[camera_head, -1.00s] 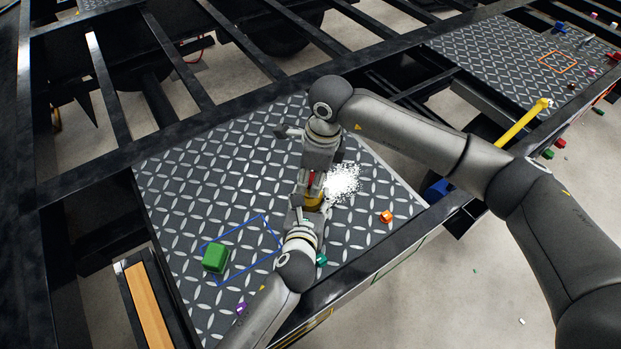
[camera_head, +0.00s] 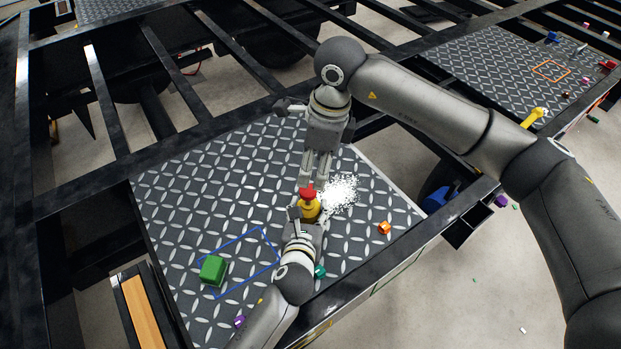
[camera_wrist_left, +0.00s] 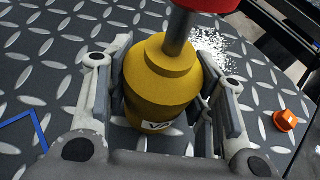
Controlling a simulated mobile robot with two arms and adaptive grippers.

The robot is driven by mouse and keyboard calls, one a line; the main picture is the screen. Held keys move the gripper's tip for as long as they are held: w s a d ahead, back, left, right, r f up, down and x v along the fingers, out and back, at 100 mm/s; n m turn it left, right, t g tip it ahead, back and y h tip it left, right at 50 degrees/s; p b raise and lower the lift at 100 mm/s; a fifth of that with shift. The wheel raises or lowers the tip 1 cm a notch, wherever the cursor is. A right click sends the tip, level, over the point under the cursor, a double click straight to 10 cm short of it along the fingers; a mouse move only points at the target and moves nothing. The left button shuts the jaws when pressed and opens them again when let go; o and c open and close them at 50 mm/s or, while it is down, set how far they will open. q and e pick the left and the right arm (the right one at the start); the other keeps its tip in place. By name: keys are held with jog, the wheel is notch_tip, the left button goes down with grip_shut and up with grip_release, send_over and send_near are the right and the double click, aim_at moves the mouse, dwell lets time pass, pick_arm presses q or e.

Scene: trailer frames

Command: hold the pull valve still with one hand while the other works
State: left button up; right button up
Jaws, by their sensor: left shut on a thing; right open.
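The pull valve (camera_head: 309,208) has a yellow body and a red knob on top. It stands on the patterned metal plate (camera_head: 180,190). In the left wrist view the yellow body (camera_wrist_left: 160,85) sits between the fingers of my left gripper (camera_wrist_left: 160,110), and a grey stem leads up to the red knob (camera_wrist_left: 205,4). My left gripper (camera_head: 308,222) is shut on the yellow body from the near side. My right gripper (camera_head: 317,178) is open, just above and behind the red knob, with a small gap showing.
White granules (camera_head: 342,194) lie right of the valve. An orange piece (camera_head: 384,228), a teal piece (camera_head: 319,271), a green block (camera_head: 213,269) and a purple piece (camera_head: 239,321) lie on the plate. A blue outline (camera_head: 262,232) marks its left part. Black frame beams surround the plate.

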jog(key=shift+d+r, duration=0.15)
jog(key=shift+r, duration=0.65)
jog(key=shift+d+r, duration=0.1)
jog(key=shift+r, duration=0.7)
pick_arm(q)
jog(key=o, duration=1.2)
